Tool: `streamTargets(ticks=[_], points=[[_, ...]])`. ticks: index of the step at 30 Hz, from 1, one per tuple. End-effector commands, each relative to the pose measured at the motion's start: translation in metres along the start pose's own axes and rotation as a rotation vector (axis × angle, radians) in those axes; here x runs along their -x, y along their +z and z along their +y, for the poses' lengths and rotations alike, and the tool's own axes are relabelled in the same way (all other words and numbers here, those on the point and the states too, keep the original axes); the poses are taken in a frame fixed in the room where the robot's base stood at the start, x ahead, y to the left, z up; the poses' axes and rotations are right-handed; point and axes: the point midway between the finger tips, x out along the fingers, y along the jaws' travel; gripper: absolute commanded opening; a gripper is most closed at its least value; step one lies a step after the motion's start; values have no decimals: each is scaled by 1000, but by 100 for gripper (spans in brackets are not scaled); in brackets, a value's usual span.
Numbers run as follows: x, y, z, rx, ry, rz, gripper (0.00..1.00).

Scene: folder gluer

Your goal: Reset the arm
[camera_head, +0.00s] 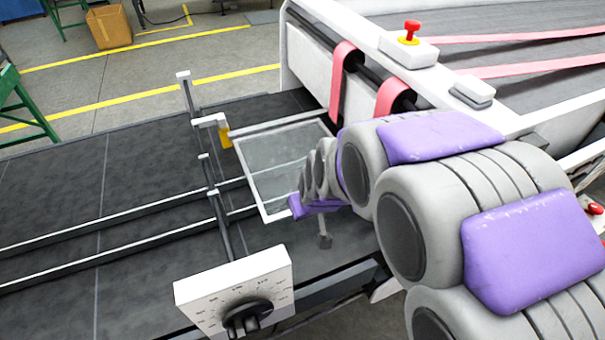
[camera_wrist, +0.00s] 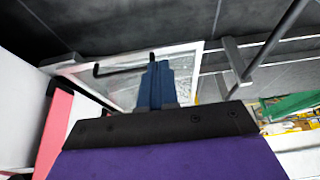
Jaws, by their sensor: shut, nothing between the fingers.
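My arm, grey with purple pads, reaches from the lower right over the machine in the head view. The clear panel (camera_wrist: 120,80) lies beyond the fingers there. My arm hides part of the panel's right side in the head view.
A white dial box (camera_head: 235,295) stands at the front of the dark table (camera_head: 60,190). Metal rails and upright posts cross the table. A red button (camera_head: 411,29) sits on the white machine with pink belts (camera_head: 340,70). A cardboard box (camera_head: 109,27) stands on the floor behind.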

Motion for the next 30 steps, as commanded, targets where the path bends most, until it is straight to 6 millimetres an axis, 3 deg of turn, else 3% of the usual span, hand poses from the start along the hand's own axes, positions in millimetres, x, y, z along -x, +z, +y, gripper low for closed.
streamTargets(ticks=[5,15,19,24,30], points=[[27,39,9,-59,-8,-83,0],[113,185,20,-270,14,-402,0],[138,230,17,-338,36,-502,0],[154,259,14,-386,53,-569,0],[157,264,14,-394,56,-580,0]])
